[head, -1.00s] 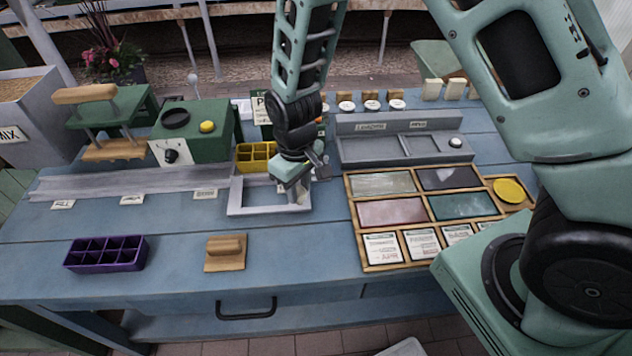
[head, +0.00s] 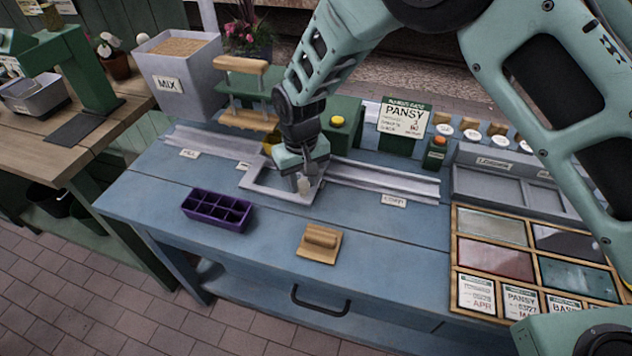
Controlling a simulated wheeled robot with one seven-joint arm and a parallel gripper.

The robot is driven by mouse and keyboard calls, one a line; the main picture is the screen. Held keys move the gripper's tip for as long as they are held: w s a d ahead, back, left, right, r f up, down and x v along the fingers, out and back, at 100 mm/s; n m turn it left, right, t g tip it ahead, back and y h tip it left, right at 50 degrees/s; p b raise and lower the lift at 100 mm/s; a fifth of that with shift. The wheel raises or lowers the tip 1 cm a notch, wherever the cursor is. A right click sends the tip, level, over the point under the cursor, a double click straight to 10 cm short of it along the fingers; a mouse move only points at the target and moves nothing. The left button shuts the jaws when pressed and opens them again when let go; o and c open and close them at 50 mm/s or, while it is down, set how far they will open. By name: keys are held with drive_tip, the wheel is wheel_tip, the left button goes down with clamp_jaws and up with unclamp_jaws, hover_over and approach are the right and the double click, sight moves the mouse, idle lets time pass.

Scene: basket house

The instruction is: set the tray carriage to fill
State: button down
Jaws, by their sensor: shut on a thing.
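The tray carriage (head: 262,184) is a pale grey open frame on a long grey rail (head: 385,180). The blue bench top shows through its opening. A label reading FILL (head: 188,153) lies in front of the rail's left end. Another label (head: 243,165) lies just left of the carriage, partly hidden. A third label (head: 394,200) lies well to its right. The carriage stands in the middle part of the rail, right of FILL. My gripper (head: 304,180) points down at the carriage's right side, shut on a small pale knob (head: 305,187) there.
A purple celled tray (head: 218,210) and a wooden block with a handle (head: 320,243) lie in front. A wooden-handled press (head: 240,95) and a grey MIX bin (head: 178,75) stand behind the left rail. A yellow tray (head: 268,142) is mostly hidden behind my arm.

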drive_tip(key=shift+w+a, duration=0.3)
drive_tip(key=shift+a, duration=0.45)
drive_tip(key=c, duration=1.1)
unclamp_jaws()
drive_tip(key=shift+o, duration=0.2)
wheel_tip(320, 180, up, 18)
drive_tip(key=b, duration=0.2)
drive_tip(key=shift+f, duration=0.25)
drive_tip(key=shift+b, duration=0.35)
